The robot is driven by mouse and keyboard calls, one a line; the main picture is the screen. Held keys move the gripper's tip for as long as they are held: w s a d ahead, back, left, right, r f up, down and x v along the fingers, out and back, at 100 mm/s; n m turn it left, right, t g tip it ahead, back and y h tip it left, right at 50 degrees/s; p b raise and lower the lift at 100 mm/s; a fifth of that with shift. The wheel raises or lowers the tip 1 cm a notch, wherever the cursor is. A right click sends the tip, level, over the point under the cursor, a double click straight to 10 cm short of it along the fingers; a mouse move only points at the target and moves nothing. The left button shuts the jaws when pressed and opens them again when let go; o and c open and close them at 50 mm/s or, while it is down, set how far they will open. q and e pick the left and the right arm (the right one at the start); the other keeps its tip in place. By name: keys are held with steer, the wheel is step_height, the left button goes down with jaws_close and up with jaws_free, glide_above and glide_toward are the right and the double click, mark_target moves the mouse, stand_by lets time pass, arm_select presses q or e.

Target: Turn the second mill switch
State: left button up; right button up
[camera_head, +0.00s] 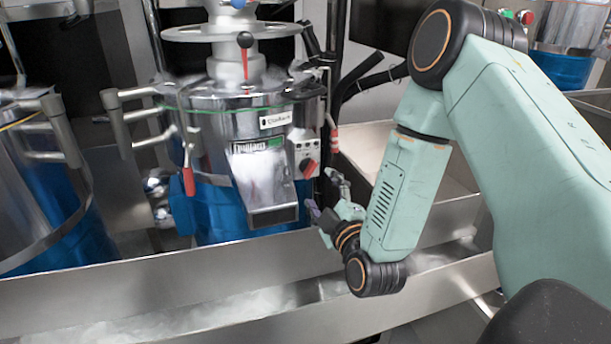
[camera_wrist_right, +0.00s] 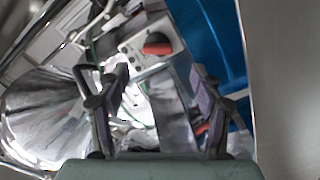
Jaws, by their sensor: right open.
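The mill (camera_head: 222,125) in the middle of the head view is a shiny metal drum on a blue base. Its small pale switch box (camera_head: 303,148) is on its right side and carries a red rotary switch (camera_head: 308,167). The red switch also shows in the right wrist view (camera_wrist_right: 157,44), beyond and between the fingertips. My right gripper (camera_wrist_right: 157,90) is open and empty, with its fingers apart and pointing toward the switch box. In the head view my right gripper (camera_head: 328,205) is just below and right of the switch, apart from it. My left gripper is not in view.
A metal trough (camera_head: 170,287) with pale material runs along the front. Another blue-based machine (camera_head: 55,225) stands at the left, and a further one (camera_head: 562,66) at the back right. A red-handled lever (camera_head: 188,180) hangs on the mill's left side. Dark hoses (camera_head: 365,82) run behind the gripper.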

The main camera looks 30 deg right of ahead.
mark_target(312, 171)
steer(key=b+x, duration=0.1)
steer(key=x, duration=0.5)
steer(key=shift+w+d+b, duration=0.1)
steer(key=shift+w+b, duration=0.1)
steer(key=shift+b, duration=0.15)
steer(key=shift+d+r, duration=0.2)
steer(key=shift+d, duration=0.05)
steer(key=shift+w+a+f, duration=0.1)
steer(key=shift+w+a, duration=0.05)
steer(key=shift+w, duration=0.3)
steer(key=shift+s, duration=0.25)
steer(key=c, duration=0.4)
steer(key=shift+w, duration=0.1)
steer(key=c, duration=0.7)
steer(key=shift+c, duration=0.2)
